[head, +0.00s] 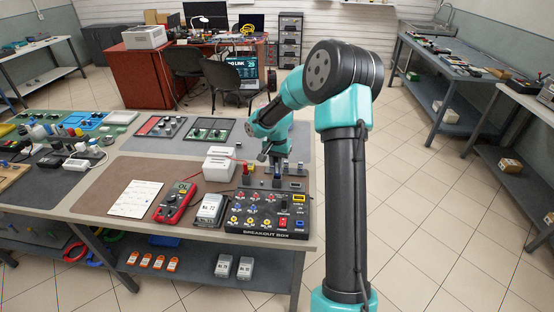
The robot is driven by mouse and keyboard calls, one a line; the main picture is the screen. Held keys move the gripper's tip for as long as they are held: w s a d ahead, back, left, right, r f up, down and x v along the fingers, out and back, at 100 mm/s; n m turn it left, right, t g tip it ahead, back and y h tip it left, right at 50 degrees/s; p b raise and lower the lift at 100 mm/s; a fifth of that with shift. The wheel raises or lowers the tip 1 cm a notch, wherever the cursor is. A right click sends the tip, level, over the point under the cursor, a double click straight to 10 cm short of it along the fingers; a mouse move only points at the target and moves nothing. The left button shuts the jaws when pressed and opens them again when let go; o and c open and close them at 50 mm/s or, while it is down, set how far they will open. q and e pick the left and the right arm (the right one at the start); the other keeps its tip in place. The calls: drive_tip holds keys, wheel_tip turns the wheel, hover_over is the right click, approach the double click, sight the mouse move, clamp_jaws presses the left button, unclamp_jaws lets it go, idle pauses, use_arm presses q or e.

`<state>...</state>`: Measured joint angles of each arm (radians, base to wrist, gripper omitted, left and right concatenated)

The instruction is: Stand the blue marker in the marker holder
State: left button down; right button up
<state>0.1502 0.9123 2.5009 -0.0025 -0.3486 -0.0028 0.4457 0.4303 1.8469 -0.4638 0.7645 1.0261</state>
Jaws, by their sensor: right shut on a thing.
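My right gripper (276,164) points down just behind the black breakout box, near the right end of the table. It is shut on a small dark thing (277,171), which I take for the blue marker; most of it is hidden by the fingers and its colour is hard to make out. Small upright pieces stand on both sides of the gripper, and I cannot tell for sure which is the marker holder. Whether the held thing touches anything below is too small to tell. My left gripper is not in view.
The breakout box (268,214) with coloured knobs sits in front of the gripper. To its left are a grey device (210,209), a red multimeter (176,203) and a paper sheet (136,199). White boxes (219,163) stand close behind. The brown mat's left part (105,190) is clear.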

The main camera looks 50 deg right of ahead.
drive_tip(key=shift+f, duration=1.15)
idle(0.5)
drive_tip(key=o, duration=0.8)
drive_tip(key=shift+o, duration=0.7)
drive_tip(key=shift+o, duration=1.1)
drive_tip(key=shift+r, duration=4.05)
